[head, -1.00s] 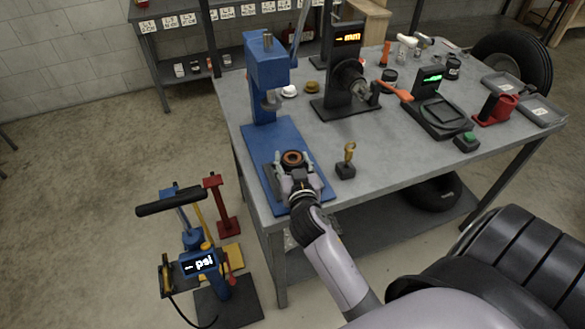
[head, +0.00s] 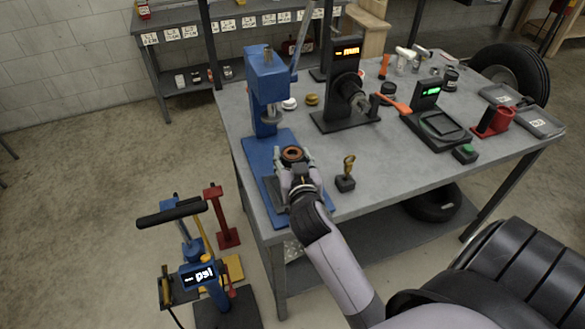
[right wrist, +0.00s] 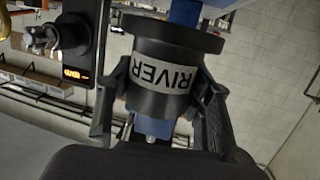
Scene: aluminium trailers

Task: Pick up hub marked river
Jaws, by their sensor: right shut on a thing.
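The hub marked river (right wrist: 165,75) fills the middle of the right wrist view. It is a dark cylinder with a wider flange and a light band reading RIVER, upside down in that picture. My right gripper (right wrist: 163,105) has a finger on each side of it and is shut on it. In the head view the hub (head: 292,153) shows as a dark ring with a copper-brown centre, between the fingers of my right gripper (head: 294,164), over the base of the blue press (head: 268,85). I cannot tell whether the hub touches the base. My left gripper is not in view.
The press column stands just behind the hub. A small black block with a brass piece (head: 346,176) is close on the right. A black gauge stand (head: 345,95), a scale (head: 442,128) and grey trays (head: 535,122) occupy the grey bench (head: 400,180). A blue pump (head: 200,275) stands on the floor.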

